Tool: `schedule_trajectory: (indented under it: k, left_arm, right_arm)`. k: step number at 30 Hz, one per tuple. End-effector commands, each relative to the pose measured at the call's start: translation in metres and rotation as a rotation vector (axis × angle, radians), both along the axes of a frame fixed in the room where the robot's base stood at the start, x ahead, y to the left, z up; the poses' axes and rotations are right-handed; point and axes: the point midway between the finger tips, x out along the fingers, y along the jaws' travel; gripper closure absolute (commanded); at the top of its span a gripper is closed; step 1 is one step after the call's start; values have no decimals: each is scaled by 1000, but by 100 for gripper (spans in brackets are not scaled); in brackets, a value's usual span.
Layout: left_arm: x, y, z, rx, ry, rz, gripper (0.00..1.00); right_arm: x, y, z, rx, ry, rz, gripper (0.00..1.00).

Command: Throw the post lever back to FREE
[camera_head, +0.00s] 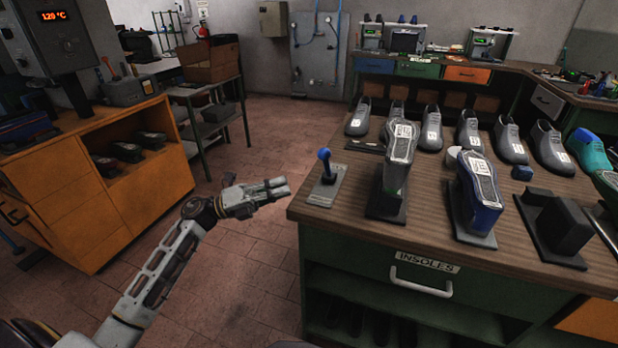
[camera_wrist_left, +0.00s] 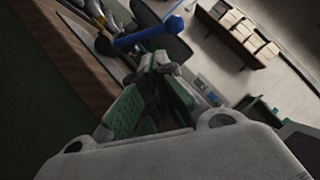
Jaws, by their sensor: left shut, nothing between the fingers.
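The post lever (camera_head: 324,156) has a blue knob on a short blue stem. It stands nearly upright on a small grey plate (camera_head: 327,190) at the front left corner of the wooden bench. No FREE marking is readable on the plate. My left gripper (camera_head: 282,187) is shut and empty, just off the bench's left edge. It is left of the lever and apart from it. In the left wrist view the lever's blue knob (camera_wrist_left: 130,41) shows near the top, tilted in that view. My right gripper is not in view.
The bench top (camera_head: 345,215) carries lasts on stands, beginning with a grey-soled one (camera_head: 396,165) right of the lever. A row of grey shoes (camera_head: 432,130) stands behind. An orange cabinet (camera_head: 95,195) is at the left, with clear floor (camera_head: 240,140) between.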

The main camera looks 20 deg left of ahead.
Motion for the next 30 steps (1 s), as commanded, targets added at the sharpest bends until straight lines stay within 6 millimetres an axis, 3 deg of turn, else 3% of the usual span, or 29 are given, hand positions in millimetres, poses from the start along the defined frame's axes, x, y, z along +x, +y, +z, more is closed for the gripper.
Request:
schedule_trajectory:
  k: [8,30]
  left_arm:
    - [6,-11,4,-1,0,-2,100]
    - [45,-77,26,-3,0,1,100]
  right_arm:
    - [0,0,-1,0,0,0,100]
    - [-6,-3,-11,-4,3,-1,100]
